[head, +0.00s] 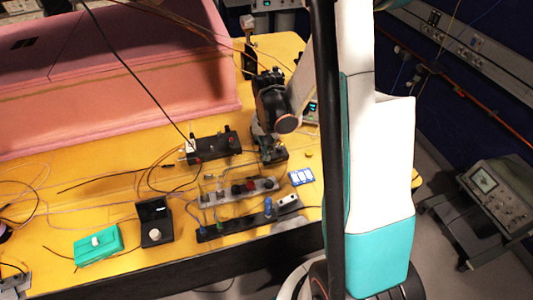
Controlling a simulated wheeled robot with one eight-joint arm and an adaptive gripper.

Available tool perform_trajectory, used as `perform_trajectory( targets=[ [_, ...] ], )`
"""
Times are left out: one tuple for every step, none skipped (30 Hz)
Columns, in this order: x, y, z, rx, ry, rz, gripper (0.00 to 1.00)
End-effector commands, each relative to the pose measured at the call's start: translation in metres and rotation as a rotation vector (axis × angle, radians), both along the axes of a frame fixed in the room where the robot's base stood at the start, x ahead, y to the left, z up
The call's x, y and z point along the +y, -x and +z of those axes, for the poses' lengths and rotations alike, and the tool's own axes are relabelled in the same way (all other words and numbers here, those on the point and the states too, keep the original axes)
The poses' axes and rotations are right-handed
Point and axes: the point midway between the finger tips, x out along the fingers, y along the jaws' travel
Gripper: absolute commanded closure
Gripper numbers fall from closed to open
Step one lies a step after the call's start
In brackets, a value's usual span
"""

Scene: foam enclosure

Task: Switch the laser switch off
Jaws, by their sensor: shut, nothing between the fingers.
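My gripper (268,150) is at the end of the dark wrist in the head view. It points down over the yellow table, beside a small dark device, and is shut with nothing visibly held. I cannot tell whether it touches the device. I cannot tell for sure which item is the laser switch. A black box with a pale round knob (155,222) stands at the front left. A teal box with a pale knob (97,243) lies to its left. A black unit with small knobs (212,147) lies left of my gripper. Switch positions are too small to read.
Rails with posts and mounts (240,190) stand in front of my gripper on the yellow table (130,183). Loose cables cross the left side. A pink foam enclosure (110,75) stands behind. An oscilloscope (497,192) stands off the table at right.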

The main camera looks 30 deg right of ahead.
Motion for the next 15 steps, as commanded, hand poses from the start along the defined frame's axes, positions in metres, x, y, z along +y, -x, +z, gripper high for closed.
perform_trajectory(
  targets=[
    [0.000, 0.000, -0.001, 0.000, 0.000, 0.000, 1.00],
    [0.000, 0.000, 0.000, 0.000, 0.000, 0.000, 1.00],
    [0.000, 0.000, 0.000, 0.000, 0.000, 0.000, 1.00],
    [0.000, 0.000, 0.001, 0.000, 0.000, 0.000, 1.00],
    [0.000, 0.000, 0.002, 0.000, 0.000, 0.000, 1.00],
    [0.000, 0.000, 0.004, 0.000, 0.000, 0.000, 1.00],
    [0.000, 0.000, 0.005, 0.000, 0.000, 0.000, 1.00],
    [0.000, 0.000, 0.007, 0.000, 0.000, 0.000, 1.00],
    [0.000, 0.000, 0.010, 0.000, 0.000, 0.000, 1.00],
    [0.000, 0.000, 0.012, 0.000, 0.000, 0.000, 1.00],
    [0.000, 0.000, 0.015, 0.000, 0.000, 0.000, 1.00],
    [0.000, 0.000, 0.018, 0.000, 0.000, 0.000, 1.00],
    [0.000, 0.000, 0.020, 0.000, 0.000, 0.000, 1.00],
    [0.000, 0.000, 0.022, 0.000, 0.000, 0.000, 1.00],
    [0.000, 0.000, 0.025, 0.000, 0.000, 0.000, 1.00]
  ],
)
